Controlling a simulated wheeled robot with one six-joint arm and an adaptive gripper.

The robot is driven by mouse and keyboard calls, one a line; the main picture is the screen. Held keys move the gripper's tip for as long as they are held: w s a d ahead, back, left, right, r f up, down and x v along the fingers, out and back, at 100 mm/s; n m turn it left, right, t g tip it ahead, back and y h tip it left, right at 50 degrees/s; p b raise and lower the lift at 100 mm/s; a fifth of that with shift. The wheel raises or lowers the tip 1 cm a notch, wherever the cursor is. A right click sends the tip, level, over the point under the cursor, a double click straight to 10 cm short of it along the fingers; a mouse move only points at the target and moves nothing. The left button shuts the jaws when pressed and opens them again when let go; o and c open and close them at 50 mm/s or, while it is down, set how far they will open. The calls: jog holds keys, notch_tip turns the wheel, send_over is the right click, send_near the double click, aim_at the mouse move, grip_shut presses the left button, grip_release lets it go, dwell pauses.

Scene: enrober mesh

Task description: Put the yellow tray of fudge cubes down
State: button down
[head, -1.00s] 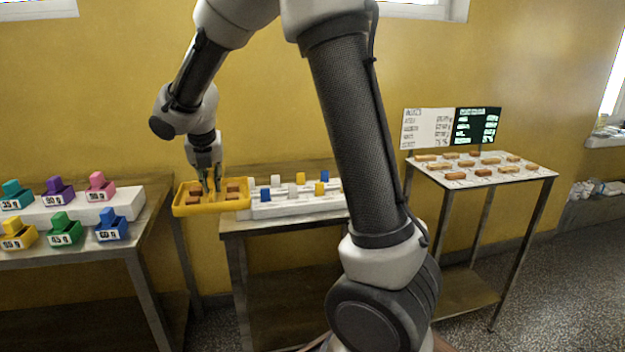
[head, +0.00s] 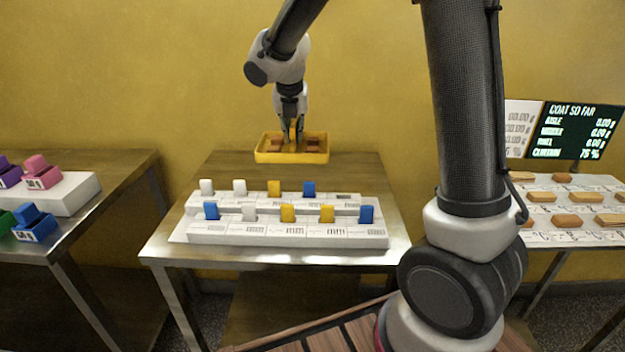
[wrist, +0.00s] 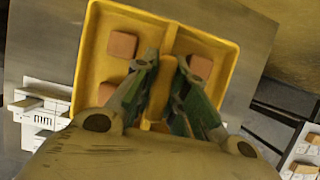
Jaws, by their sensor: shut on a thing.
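The yellow tray (head: 262,158) is in my gripper (head: 292,136) above the back of the middle table (head: 352,180), near the wall. It looks about level. I cannot tell for sure whether its underside touches the table. In the wrist view the yellow tray (wrist: 92,45) shows a middle divider with my gripper (wrist: 165,88) shut on it. Brown fudge cubes (wrist: 123,45) lie on both sides of the divider; the fingers may hide others.
White stepped racks (head: 290,232) with white, yellow and blue tabs fill the table's front. The left table (head: 90,180) holds coloured tubs (head: 36,222). The right table holds brown bars (head: 568,220) before a dark display board (head: 575,130).

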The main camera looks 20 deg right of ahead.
jog(key=shift+w+d+f, duration=0.2)
jog(key=shift+d+f, duration=0.45)
jog(key=shift+f, duration=0.15)
notch_tip(320, 180, down, 8)
jog(key=shift+r, duration=0.2)
jog(key=shift+f, duration=0.4)
jog(key=shift+f, duration=0.1)
jog(key=c, duration=1.5)
grip_release()
jog(key=shift+o, duration=0.2)
